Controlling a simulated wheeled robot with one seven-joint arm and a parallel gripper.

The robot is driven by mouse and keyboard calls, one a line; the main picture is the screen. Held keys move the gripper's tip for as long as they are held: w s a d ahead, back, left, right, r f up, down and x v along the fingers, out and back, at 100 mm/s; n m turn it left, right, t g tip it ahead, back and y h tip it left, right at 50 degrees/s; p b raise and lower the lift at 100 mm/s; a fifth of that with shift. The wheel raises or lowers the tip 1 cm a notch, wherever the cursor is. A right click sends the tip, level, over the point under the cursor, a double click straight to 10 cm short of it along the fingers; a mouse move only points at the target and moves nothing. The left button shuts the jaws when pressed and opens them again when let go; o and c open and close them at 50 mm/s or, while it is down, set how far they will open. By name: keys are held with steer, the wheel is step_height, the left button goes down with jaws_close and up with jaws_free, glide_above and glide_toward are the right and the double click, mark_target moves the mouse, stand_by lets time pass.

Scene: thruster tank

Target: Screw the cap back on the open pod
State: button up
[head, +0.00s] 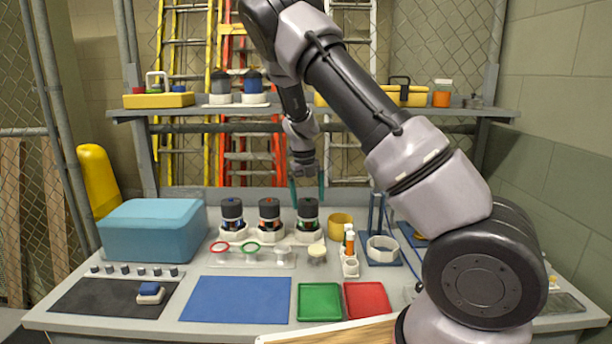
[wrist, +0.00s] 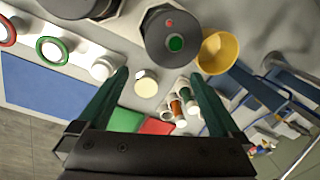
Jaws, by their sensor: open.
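Three dark pods stand in white holders at the back of the bench: one with a blue mark (head: 232,212), one with an orange mark (head: 269,213) and one with a green mark (head: 308,215). In the wrist view the pod top lies beyond the fingertips (wrist: 160,78). I cannot tell which pod is open, or pick out a loose cap for certain.
A yellow cup (head: 340,226) stands right of the pods. In front are a rack with red and green rings (head: 235,255), a cream disc (head: 317,250) and small bottles (head: 349,243). A teal box (head: 155,230) stands left. The blue mat (head: 237,299) is clear.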

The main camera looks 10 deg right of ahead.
mark_target(306, 199)
steer(key=w+r+n, duration=0.1)
steer(key=r+n, duration=0.1)
steer(key=n, duration=0.2)
steer(key=w+r+n, duration=0.2)
steer(key=n, duration=0.2)
steer(key=w+r+n+y, duration=0.1)
steer(key=r+n, duration=0.1)
steer(key=n, duration=0.2)
steer(key=shift+w+d, duration=0.15)
steer(key=shift+w, duration=0.05)
step_height(306, 199, down, 10)
steer(key=shift+f, duration=0.25)
